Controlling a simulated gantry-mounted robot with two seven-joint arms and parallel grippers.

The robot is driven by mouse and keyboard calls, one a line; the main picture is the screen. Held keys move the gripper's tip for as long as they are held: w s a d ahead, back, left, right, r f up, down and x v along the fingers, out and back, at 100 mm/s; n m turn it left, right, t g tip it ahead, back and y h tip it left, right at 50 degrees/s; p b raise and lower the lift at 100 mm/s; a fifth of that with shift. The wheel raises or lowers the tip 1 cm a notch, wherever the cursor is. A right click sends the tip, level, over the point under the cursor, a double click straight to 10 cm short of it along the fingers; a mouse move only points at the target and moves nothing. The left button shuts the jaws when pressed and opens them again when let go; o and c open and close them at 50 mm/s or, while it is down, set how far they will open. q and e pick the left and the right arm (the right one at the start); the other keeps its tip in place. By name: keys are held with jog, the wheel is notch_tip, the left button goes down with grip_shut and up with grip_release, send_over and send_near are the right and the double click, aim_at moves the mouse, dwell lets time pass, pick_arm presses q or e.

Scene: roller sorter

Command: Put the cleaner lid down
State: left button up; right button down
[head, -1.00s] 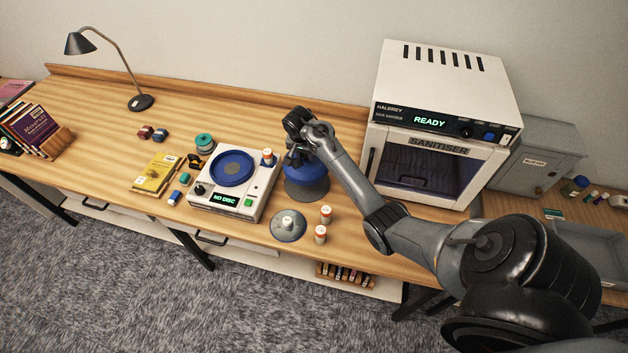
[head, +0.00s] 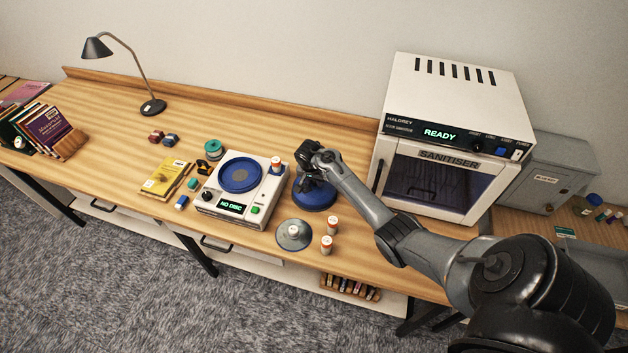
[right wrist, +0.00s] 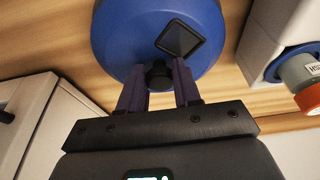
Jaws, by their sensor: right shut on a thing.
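The cleaner lid is a round blue dome (head: 316,199) with a dark knob on top. It is at the table's middle, right of the white machine. My right gripper (head: 308,183) is above it, shut on its knob. In the right wrist view the fingers (right wrist: 160,85) close around the black knob of the blue lid (right wrist: 125,40), which bears a dark square patch. The lid is low over the wood; I cannot tell whether its rim touches. The white cleaner (head: 229,208) has a blue platter (head: 239,174) and reads NO DISC. My left gripper is out of view.
The white sanitiser (head: 455,90) stands close on the right. A grey disc with a pale knob (head: 284,243) and two small orange-capped jars (head: 326,246) are in front of the lid. A yellow book (head: 165,178) lies left of the cleaner. Bare wood lies behind the cleaner.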

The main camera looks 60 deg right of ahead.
aim_at(311, 192)
jog(key=shift+f, duration=0.1)
jog(key=c, duration=0.8)
grip_release()
jog(key=w+p+v, duration=0.1)
jog(key=v, duration=1)
jog(key=s+a+f+n+t, duration=0.1)
jog(key=s+a+f+n, duration=0.1)
jog(key=s+a+n, duration=0.6)
jog(key=s+a+f+n+t, duration=0.1)
jog(key=s+a+f+n, duration=0.3)
jog(key=a, duration=0.9)
jog(key=s+a+r+n+y, duration=0.1)
jog(key=s+a+r, duration=0.1)
jog(key=s+a, duration=0.1)
jog(key=s+a+r+n+y, duration=0.1)
jog(key=s+a+n, duration=0.1)
jog(key=s+a, duration=0.2)
jog(key=s+a+r+n+y, duration=0.1)
jog(key=s+a+r+n, duration=0.1)
jog(key=s+a, duration=0.2)
jog(key=shift+s+a+r+t, duration=0.1)
jog(key=shift+a+r+t, duration=0.1)
jog(key=shift+a, duration=0.3)
jog(key=shift+s+a+r+t, duration=0.1)
jog(key=shift+a+r+t, duration=0.1)
jog(key=shift+a, duration=0.3)
